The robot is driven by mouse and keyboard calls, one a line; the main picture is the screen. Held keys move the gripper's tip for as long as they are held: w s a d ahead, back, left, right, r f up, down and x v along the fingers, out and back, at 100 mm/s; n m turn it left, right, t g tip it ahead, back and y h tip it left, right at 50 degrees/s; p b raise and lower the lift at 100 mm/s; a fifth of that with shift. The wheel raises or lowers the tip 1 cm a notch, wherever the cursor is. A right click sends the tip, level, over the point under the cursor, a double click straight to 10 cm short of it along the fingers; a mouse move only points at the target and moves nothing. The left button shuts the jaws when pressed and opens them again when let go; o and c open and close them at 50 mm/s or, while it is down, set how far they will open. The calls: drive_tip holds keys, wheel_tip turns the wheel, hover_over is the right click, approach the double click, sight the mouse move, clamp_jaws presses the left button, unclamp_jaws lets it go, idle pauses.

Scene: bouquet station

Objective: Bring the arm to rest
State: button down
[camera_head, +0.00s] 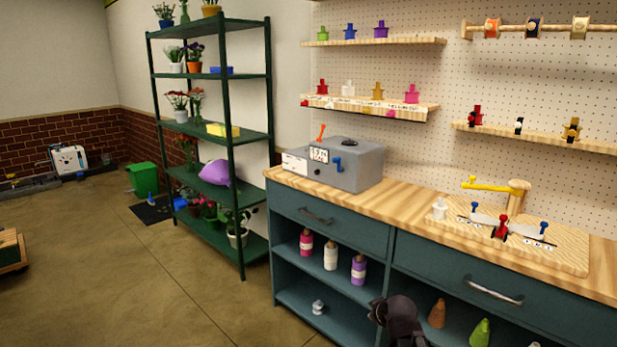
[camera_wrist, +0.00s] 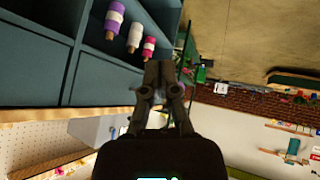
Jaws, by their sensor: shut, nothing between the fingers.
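My gripper (camera_head: 379,311) shows as a dark shape at the bottom of the head view, in front of the teal workbench (camera_head: 335,235). In the wrist view, my gripper (camera_wrist: 159,70) has its fingertips together with nothing between them. That view is upside down. The fingers appear apart from the bench and the spools on its shelf. Most of my arm is out of the head view.
Pink, white and purple spools (camera_head: 330,257) stand on the bench's open shelf. A grey box machine (camera_head: 340,165) and a wooden board with a yellow lever (camera_head: 510,235) sit on top. A green plant rack (camera_head: 241,210) stands left. Floor between is clear.

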drive_tip(key=s+a+f+m+g+h, duration=0.1)
drive_tip(key=s+f+m+g, duration=0.25)
drive_tip(key=s, duration=0.45)
drive_tip(key=s+f+m+g, duration=0.2)
drive_tip(key=s+m+g, duration=0.1)
drive_tip(key=s+g, duration=0.3)
wheel_tip(320, 180, up, 21)
drive_tip(key=s+t+p, duration=0.1)
drive_tip(key=p, duration=1.9)
drive_tip(key=shift+a, duration=0.15)
drive_tip(key=shift+f, duration=0.1)
